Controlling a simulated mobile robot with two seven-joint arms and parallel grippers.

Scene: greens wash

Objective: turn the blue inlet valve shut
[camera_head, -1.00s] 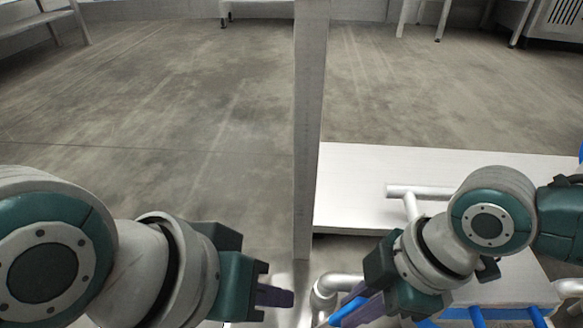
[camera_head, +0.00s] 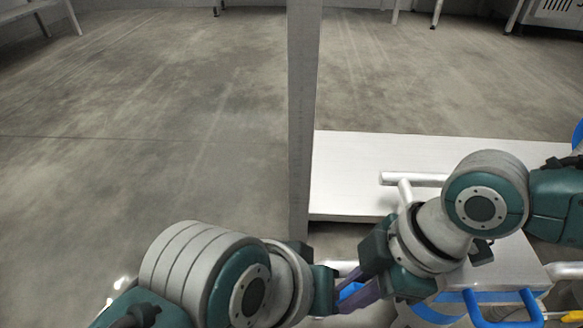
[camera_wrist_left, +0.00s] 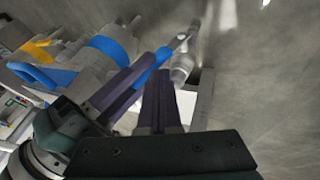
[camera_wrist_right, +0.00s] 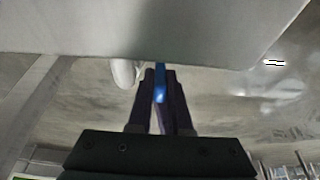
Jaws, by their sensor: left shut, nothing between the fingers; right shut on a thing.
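The blue inlet valve's handle (camera_head: 350,291) is a blue lever, mostly hidden in the head view. My right gripper (camera_head: 362,290) is shut on it with its purple fingers. In the right wrist view the blue handle (camera_wrist_right: 160,85) stands out between the fingertips. In the left wrist view the lever (camera_wrist_left: 155,66) runs from the right fingers toward a grey pipe fitting (camera_wrist_left: 183,65). My left gripper (camera_wrist_left: 160,98) is shut and empty, close beside the right fingers and the lever. In the head view its fingers are largely hidden.
A grey upright post (camera_head: 304,120) stands ahead between the arms. A white platform (camera_head: 345,180) lies behind my right arm. Blue handles (camera_head: 500,294) sit at bottom right, and a yellow handle (camera_wrist_left: 35,50) shows in the left wrist view. The floor at left is clear.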

